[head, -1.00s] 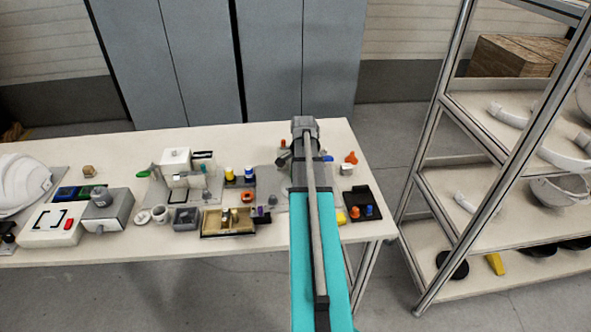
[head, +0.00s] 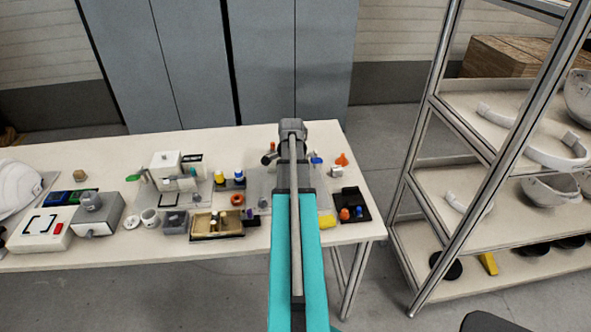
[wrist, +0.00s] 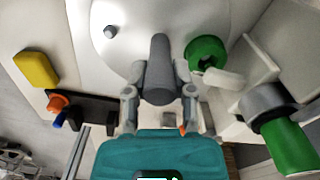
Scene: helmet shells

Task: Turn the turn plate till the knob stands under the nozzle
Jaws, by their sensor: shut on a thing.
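The pale round turn plate (wrist: 205,18) fills the upper middle of the wrist view. A dark grey upright knob (wrist: 160,72) stands at its near side, between the fingers of my gripper (wrist: 160,95). My gripper is shut on this knob. A small grey stud (wrist: 110,32) sits on the plate to the left. A green ring-shaped part (wrist: 205,52) is at the right, by the plate's edge. I cannot make out the nozzle for certain. In the head view my arm covers most of the plate and the fingertips.
In the wrist view, a grey part with a green end (wrist: 285,145) stands close on the right. A yellow block (wrist: 36,68) and a dark holder with orange and blue pieces (wrist: 92,108) lie left. A shelf rack (head: 430,185) stands right of the table (head: 120,258).

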